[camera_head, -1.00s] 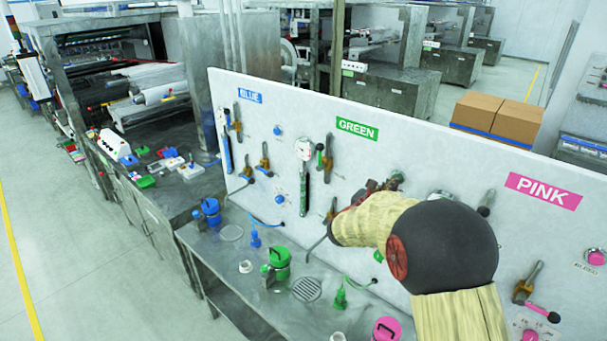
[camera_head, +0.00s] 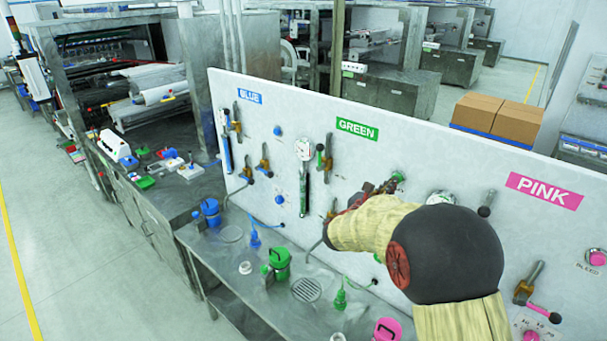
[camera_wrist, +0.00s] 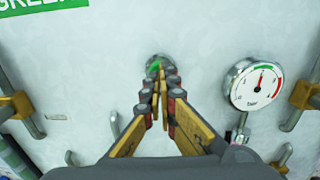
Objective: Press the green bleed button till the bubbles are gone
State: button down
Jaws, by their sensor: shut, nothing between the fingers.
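The green bleed button (camera_wrist: 154,66) sits in a round metal collar on the white panel in the wrist view, straight ahead of my fingertips. It also shows in the head view (camera_head: 398,177), just past the fingers. My gripper (camera_wrist: 158,72) is shut and empty, its tips overlapping the lower part of the button. I cannot tell for certain whether they touch it or how far it is pressed. In the head view my gripper (camera_head: 388,186) points at the button from the lower left. The green sight tube (camera_head: 304,188) stands on the panel to the left; bubbles cannot be made out.
A round pressure gauge (camera_wrist: 254,85) is right of the fingers in the wrist view. Valve handles (camera_wrist: 18,106) stick out at both sides. The green GREEN sign (camera_head: 357,129) is above. A pink button (camera_head: 596,257) is at the far right.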

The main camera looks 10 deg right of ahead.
jog(key=shift+w+d, duration=0.1)
jog(key=shift+d, duration=0.05)
jog(key=shift+w+d, duration=0.2)
jog(key=shift+d, duration=0.05)
jog(key=shift+w+d, duration=0.25)
jog(key=shift+d, duration=0.05)
jog(key=shift+b, duration=0.3)
jog(key=shift+v, duration=0.95)
jog(key=shift+w+d+b, duration=0.3)
jog(key=shift+d+b, duration=0.1)
